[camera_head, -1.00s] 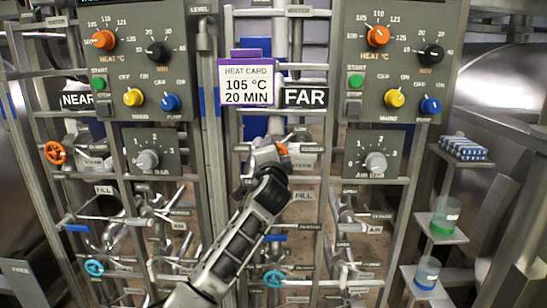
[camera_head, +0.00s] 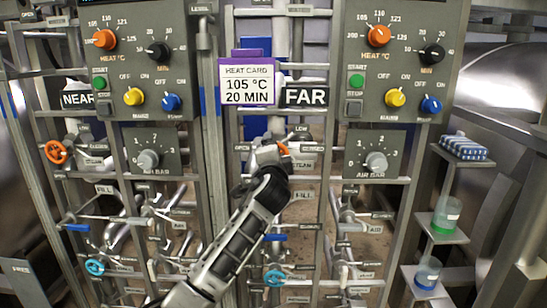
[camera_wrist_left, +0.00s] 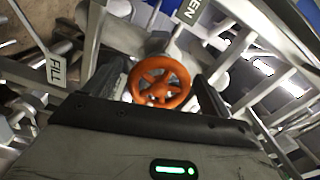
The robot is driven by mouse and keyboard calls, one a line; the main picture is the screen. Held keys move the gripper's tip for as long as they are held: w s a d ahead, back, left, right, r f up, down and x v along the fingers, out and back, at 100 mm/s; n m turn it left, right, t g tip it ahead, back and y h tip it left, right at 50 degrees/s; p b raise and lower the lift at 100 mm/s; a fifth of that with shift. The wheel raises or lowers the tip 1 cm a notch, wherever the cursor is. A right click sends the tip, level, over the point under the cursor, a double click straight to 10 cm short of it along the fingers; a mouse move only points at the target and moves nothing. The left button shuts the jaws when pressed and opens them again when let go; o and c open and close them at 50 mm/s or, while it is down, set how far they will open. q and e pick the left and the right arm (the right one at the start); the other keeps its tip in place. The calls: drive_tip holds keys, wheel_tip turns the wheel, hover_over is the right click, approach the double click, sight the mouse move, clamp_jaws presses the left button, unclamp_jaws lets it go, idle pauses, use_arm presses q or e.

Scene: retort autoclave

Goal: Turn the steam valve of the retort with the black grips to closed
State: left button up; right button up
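The orange steam handwheel under the FAR sign (camera_head: 282,149) is mostly hidden behind my left gripper (camera_head: 268,152). In the left wrist view the whole wheel (camera_wrist_left: 161,83) shows between my two dark fingers (camera_wrist_left: 163,92). The fingers stand apart on either side of its rim, with a gap visible on the right. Whether the left finger touches the rim I cannot tell. A second orange wheel (camera_head: 56,152) is under the NEAR sign (camera_head: 77,100). No black grips can be made out on either side. My right gripper is not in view.
A purple-edged heat card (camera_head: 249,84) hangs beside the FAR sign (camera_head: 306,97). Dial panels (camera_head: 397,65) stand above. Pipes, rails and blue wheels (camera_head: 274,278) crowd below my arm. Small shelves (camera_head: 440,232) hold containers at the right.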

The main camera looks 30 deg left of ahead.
use_arm(q)
drive_tip(key=shift+s+d, duration=0.1)
drive_tip(key=b+v, duration=0.2)
drive_tip(key=v, duration=1.3)
drive_tip(key=shift+s, duration=0.4)
drive_tip(key=shift+d, duration=0.1)
drive_tip(key=s+d+f+g+h, duration=0.1)
drive_tip(key=d+f+h, duration=0.3)
drive_tip(key=f, duration=0.7)
drive_tip(key=s+d+f+g+h, duration=0.1)
drive_tip(key=s+d+f+h, duration=0.2)
drive_tip(key=f, duration=0.7)
drive_tip(key=s+d+f+n+g+h, duration=0.1)
drive_tip(key=s+d+f+n+h, duration=0.1)
drive_tip(key=s+f, duration=0.6)
drive_tip(key=s+d+f+n+g+h, duration=0.2)
drive_tip(key=s+d+f+n+h, duration=0.1)
drive_tip(key=s+d+f, duration=0.3)
wheel_tip(320, 180, down, 4)
drive_tip(key=shift+s+d+r+n, duration=0.15)
drive_tip(key=shift+s+d+n, duration=0.25)
drive_tip(key=shift+s+n, duration=0.5)
drive_tip(key=shift+s, duration=0.15)
